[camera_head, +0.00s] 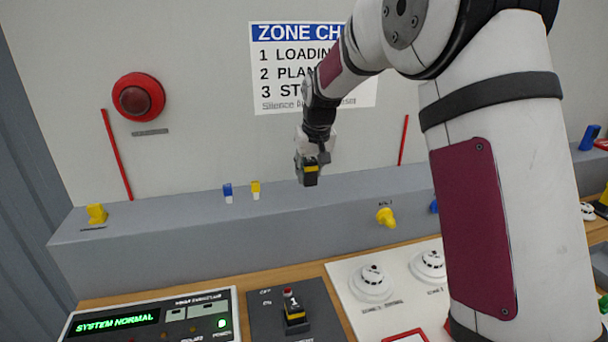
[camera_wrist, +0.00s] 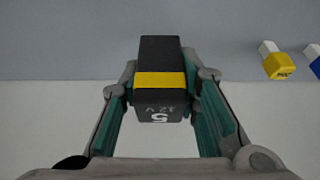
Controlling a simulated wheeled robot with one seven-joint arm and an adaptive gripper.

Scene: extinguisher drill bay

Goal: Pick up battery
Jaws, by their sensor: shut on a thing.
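My gripper (camera_head: 311,160) is shut on a black battery (camera_head: 310,176) with a yellow band. In the wrist view the battery (camera_wrist: 160,84) sits between the two teal-padded fingers of my gripper (camera_wrist: 160,100). It shows a white "5" and "12 V" marking on its face, upside down in that view. In the head view the battery is held up in front of the wall and the grey ledge.
A grey ledge (camera_head: 160,232) carries blue (camera_head: 228,192) and yellow (camera_head: 256,188) small pieces and yellow knobs (camera_head: 386,217). A panel reading "SYSTEM NORMAL" (camera_head: 115,322) and white detectors (camera_head: 372,282) lie on the wooden counter. A sign (camera_head: 285,65) hangs behind my arm.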

